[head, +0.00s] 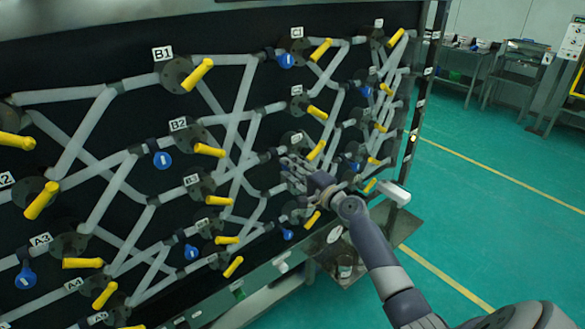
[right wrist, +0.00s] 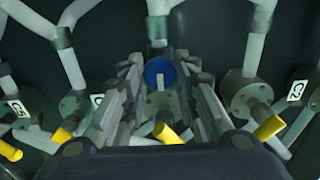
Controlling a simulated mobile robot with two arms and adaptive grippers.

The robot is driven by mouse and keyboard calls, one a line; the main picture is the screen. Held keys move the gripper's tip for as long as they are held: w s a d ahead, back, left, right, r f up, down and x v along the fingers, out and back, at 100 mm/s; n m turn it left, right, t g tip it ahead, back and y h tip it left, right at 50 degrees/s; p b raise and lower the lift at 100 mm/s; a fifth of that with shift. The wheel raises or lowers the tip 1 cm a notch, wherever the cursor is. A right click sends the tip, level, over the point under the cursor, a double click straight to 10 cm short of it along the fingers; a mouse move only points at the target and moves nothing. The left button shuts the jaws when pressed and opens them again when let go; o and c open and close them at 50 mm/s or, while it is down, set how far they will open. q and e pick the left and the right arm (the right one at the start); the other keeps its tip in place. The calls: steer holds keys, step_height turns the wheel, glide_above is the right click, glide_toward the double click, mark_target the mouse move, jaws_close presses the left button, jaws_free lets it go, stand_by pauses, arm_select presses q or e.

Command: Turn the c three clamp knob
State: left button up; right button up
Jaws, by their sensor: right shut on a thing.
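A round blue clamp knob (right wrist: 160,73) with a white mark sits between the fingertips of my right gripper (right wrist: 160,82) in the right wrist view. The fingers are shut on it from both sides. A yellow handle (right wrist: 168,133) lies between the finger bases. In the head view my right gripper (head: 286,167) is at the panel in the C column, below and left of the yellow C3 handle (head: 316,150); it hides the blue knob there. My left gripper is in neither view.
The dark panel (head: 90,22) carries grey pipes, yellow handles and other blue knobs, such as one near C1 (head: 285,60). In the right wrist view the C2 label (right wrist: 297,90) is at right. Open green floor (head: 480,155) lies right of the panel; tables (head: 470,60) stand behind.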

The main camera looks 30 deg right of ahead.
steer(key=shift+m, duration=1)
steer(key=o, duration=1.1)
steer(key=s+d, duration=0.1)
steer(key=s, duration=1.1)
